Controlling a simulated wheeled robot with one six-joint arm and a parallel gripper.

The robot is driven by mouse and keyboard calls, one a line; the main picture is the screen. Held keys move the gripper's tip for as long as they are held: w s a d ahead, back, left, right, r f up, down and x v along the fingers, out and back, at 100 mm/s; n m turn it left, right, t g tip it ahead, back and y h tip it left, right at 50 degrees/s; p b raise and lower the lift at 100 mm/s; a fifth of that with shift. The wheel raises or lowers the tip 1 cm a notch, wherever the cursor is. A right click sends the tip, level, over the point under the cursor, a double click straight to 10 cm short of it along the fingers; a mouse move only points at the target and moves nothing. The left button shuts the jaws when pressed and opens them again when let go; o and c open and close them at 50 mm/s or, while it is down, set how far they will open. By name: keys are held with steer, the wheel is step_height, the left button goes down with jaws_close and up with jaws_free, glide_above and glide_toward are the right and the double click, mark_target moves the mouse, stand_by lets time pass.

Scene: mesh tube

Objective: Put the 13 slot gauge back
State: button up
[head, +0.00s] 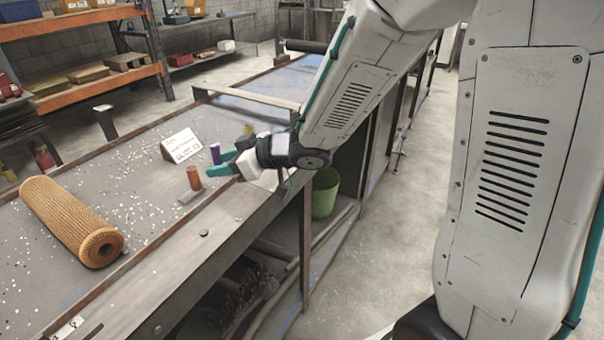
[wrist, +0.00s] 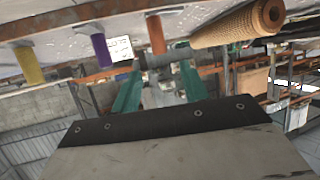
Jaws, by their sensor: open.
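My gripper (head: 216,167) has teal fingers and is open, low over the near edge of the workbench. Its fingers also show in the wrist view (wrist: 160,72), spread apart. A small flat grey piece (head: 190,195) lies on the bench near an orange-brown cylinder (head: 193,178). In the wrist view a grey piece (wrist: 157,61) shows beyond and between the fingers; I cannot tell whether it is the slot gauge. A purple cylinder (head: 215,153) stands behind the fingers. A white card (head: 180,145) with black print stands behind the cylinders.
A tan mesh tube (head: 70,220) lies at the left of the bench (head: 150,255). A yellow cylinder (wrist: 28,65) stands at the left in the wrist view. Pale specks are scattered on the bench. A green bin (head: 325,193) stands below it. The floor at right is clear.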

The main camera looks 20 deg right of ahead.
steer(key=s+d+r+m+t+h, duration=0.1)
steer(key=s+d+r+m+h, duration=0.15)
steer(key=d+h, duration=0.4)
steer(key=s+d+r+m+h, duration=0.2)
steer(key=d+r+m+h, duration=0.2)
steer(key=d, duration=0.6)
steer(key=s+m+g, duration=0.3)
steer(key=s+g, duration=0.5)
steer(key=s, duration=1.7)
steer(key=shift+s+d+r+g, duration=0.25)
steer(key=shift+r+g, duration=0.05)
steer(key=shift+r, duration=0.05)
